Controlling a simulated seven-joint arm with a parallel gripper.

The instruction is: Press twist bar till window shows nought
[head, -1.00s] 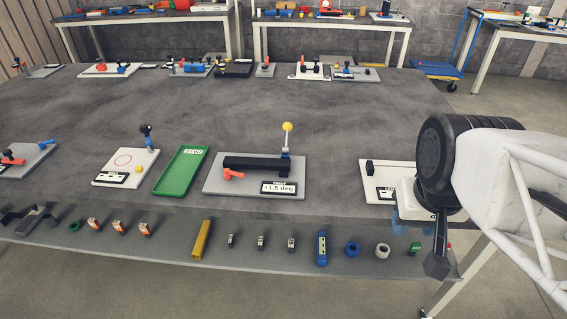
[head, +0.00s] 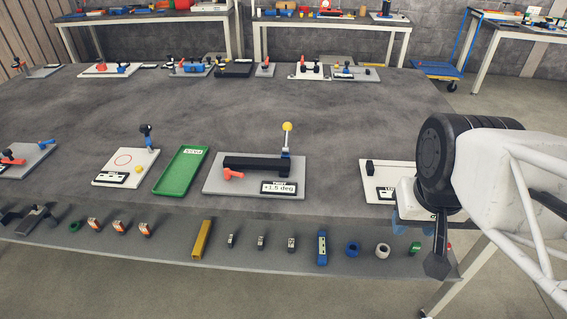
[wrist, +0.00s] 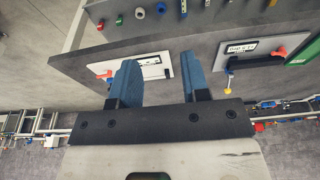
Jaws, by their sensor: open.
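The twist station is a grey plate (head: 215,186) near the table's front middle. It carries a black bar (head: 256,164), a red handle (head: 233,174) at its left end and a blue post with a yellow ball (head: 287,127) behind its right end. The window (head: 278,187) on the plate reads +1.5 deg. In the wrist view the station's window (wrist: 241,48) shows upside down at the upper right. My gripper (wrist: 155,80) has blue fingers, set apart with nothing between them. It is at the table's right front, to the right of the station and apart from it.
A white plate (head: 374,184) with a black part lies close by my gripper. A green tray (head: 181,171) and another white plate (head: 105,177) are left of the station. Several small parts, among them a yellow bar (head: 203,239), line the front strip. The table middle is clear.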

